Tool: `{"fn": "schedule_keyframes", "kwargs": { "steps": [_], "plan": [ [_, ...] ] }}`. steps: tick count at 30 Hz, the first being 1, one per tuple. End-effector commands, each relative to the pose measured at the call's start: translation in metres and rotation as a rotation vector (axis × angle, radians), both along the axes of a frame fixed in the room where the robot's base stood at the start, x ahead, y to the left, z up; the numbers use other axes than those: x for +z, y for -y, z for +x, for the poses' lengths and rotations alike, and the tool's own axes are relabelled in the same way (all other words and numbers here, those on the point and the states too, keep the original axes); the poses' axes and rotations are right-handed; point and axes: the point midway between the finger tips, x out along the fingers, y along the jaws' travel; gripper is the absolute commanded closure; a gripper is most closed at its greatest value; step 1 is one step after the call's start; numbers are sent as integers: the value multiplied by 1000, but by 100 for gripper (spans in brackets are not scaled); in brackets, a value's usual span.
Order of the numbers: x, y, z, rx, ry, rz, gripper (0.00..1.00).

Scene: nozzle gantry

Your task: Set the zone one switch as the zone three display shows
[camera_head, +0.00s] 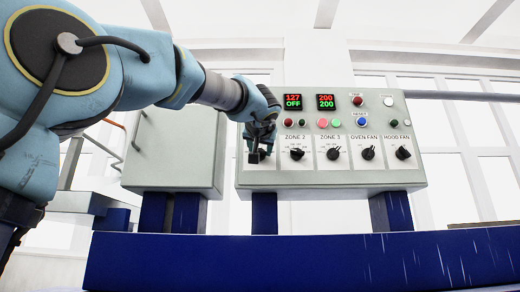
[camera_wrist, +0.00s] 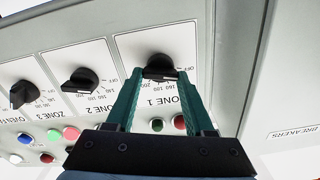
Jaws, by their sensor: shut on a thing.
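The zone one switch (camera_wrist: 160,66) is a black rotary knob on a white plate marked ZONE 1, with OFF and numbers around it. My gripper (camera_wrist: 161,75) is shut on this knob, a teal finger on each side. In the head view my gripper (camera_head: 260,147) is at the panel's left end and partly covers the knob. The knob's exact pointer setting is hard to tell. The zone three display (camera_head: 326,102) reads 200 in red above 200 in green. Any display above zone one is hidden behind my arm.
The zone two display (camera_head: 292,102) reads 127 over OFF. Zone two (camera_head: 297,154), zone three (camera_head: 333,154), oven fan (camera_head: 368,153) and hood fan (camera_head: 403,152) knobs sit to the right. A grey cabinet (camera_head: 172,150) stands left. A blue beam (camera_head: 300,262) runs in front.

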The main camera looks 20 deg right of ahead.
Motion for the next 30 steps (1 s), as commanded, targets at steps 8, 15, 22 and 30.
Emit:
{"fn": "schedule_keyframes", "kwargs": {
  "steps": [8, 15, 22, 30],
  "plan": [
    [0, 0, 0, 0, 0, 1, 100],
    [-1, 0, 0, 0, 21, 44, 100],
    [-1, 1, 0, 0, 80, 174, 100],
    [-2, 2, -1, 0, 185, 400, 100]
  ]
}}
